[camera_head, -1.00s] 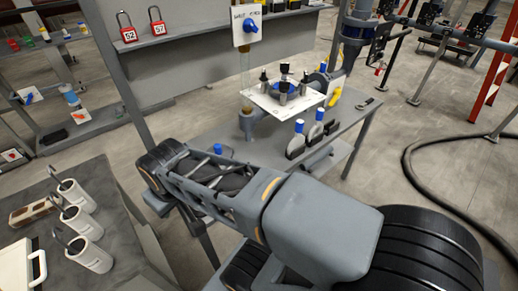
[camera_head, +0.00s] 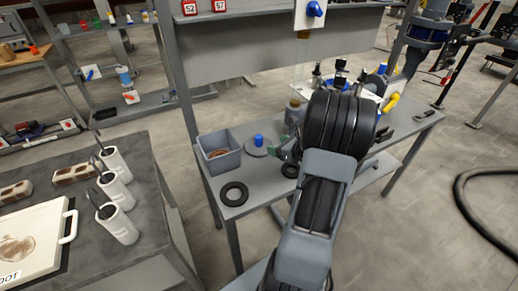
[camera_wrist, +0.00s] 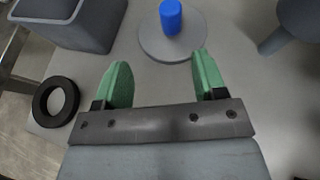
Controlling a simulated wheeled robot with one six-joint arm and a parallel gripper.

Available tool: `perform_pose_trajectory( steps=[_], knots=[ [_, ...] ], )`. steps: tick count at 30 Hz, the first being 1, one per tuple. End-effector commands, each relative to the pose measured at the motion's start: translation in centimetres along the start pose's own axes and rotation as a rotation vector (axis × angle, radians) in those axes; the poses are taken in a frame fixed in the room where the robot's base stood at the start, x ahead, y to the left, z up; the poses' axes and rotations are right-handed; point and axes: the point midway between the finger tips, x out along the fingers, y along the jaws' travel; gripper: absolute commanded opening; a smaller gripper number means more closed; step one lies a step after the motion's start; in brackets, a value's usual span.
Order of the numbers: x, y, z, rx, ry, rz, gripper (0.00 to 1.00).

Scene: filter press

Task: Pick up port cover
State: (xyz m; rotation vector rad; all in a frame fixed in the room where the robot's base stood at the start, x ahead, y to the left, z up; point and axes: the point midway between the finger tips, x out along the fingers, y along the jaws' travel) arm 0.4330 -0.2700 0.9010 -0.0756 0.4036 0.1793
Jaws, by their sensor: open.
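The port cover is taken to be a flat grey disc (camera_head: 250,152) with a blue knob (camera_head: 258,140), lying on the grey bench. In the wrist view the disc (camera_wrist: 155,43) and its upright blue knob (camera_wrist: 171,17) show at top centre. My gripper (camera_wrist: 162,66) has two green fingers, spread apart and empty. The disc lies just beyond the fingertips, roughly between them; I cannot tell the exact height gap. In the head view my gripper (camera_head: 283,147) is just right of the disc, partly hidden by my wrist.
A grey bin (camera_head: 219,152) with something brown inside stands left of the disc. A grey post-like part (camera_wrist: 293,25) stands right in the wrist view. A yellow handle (camera_head: 391,103) is behind my arm.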

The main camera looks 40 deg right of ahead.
Motion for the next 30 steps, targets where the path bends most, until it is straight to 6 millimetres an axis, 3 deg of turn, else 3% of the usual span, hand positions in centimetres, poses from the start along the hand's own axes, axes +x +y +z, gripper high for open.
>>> perform_pose_trajectory(
  steps=[3, 12, 23, 30],
  knots=[
    [1.3, -1.2, -0.8, 0.057, -0.013, -0.037, 0.65],
    [6.3, -1.5, -0.7, 0.062, -0.015, -0.042, 0.65],
    [8.8, -1.6, -0.5, 0.061, -0.015, -0.043, 0.65],
    [12.0, -1.6, -0.1, 0.059, -0.014, -0.042, 0.65]
  ],
)
